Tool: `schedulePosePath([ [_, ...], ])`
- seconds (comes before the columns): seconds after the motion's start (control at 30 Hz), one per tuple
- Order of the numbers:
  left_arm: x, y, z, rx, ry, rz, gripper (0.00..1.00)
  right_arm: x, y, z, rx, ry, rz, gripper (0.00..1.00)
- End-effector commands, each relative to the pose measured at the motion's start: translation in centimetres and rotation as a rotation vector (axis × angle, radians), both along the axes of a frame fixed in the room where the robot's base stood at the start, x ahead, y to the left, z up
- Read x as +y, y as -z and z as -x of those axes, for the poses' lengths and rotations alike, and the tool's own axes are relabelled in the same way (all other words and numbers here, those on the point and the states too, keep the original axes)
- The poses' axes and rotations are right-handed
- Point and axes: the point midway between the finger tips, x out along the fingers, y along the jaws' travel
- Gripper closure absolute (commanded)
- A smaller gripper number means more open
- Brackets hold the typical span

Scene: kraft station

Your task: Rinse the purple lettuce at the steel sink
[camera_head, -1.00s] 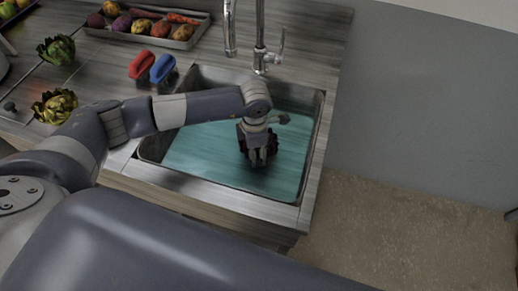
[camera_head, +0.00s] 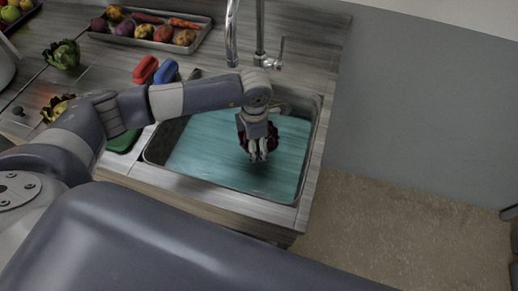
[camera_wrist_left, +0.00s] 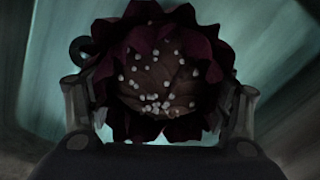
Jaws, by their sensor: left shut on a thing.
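The purple lettuce (camera_wrist_left: 165,70) fills the middle of the left wrist view, dark purple with pale droplet-like spots on it. My left gripper (camera_wrist_left: 160,118) is shut on it, with one finger on each side. In the head view the left gripper (camera_head: 260,152) points down over the steel sink (camera_head: 310,150), and a little purple lettuce (camera_head: 272,138) shows beside the fingers. Teal water (camera_head: 205,150) covers the sink's inside. I cannot tell whether the lettuce touches the water. My right gripper is not in view.
A chrome tap (camera_head: 262,40) stands behind the sink. Red (camera_head: 145,69) and blue (camera_head: 164,69) brushes lie at its back left. A tray (camera_head: 203,38) of vegetables, artichokes (camera_head: 63,54) and a green object (camera_head: 124,142) are on the counter. Floor at right is clear.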

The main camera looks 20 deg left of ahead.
Motion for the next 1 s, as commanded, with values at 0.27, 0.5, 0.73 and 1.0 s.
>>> schedulePosePath([
  [0.27,0.0,-2.6,0.0,0.000,0.000,0.000,0.53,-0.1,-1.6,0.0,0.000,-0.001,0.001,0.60],
  [0.5,0.0,-4.5,0.0,0.000,0.001,0.001,0.53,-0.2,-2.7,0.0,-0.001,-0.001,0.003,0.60],
  [0.73,0.0,-6.3,-0.1,-0.001,0.000,-0.001,0.53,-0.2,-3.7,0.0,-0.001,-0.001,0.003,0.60],
  [1.0,0.0,-8.5,0.0,-0.001,0.000,0.002,0.53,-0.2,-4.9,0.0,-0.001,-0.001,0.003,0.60],
])
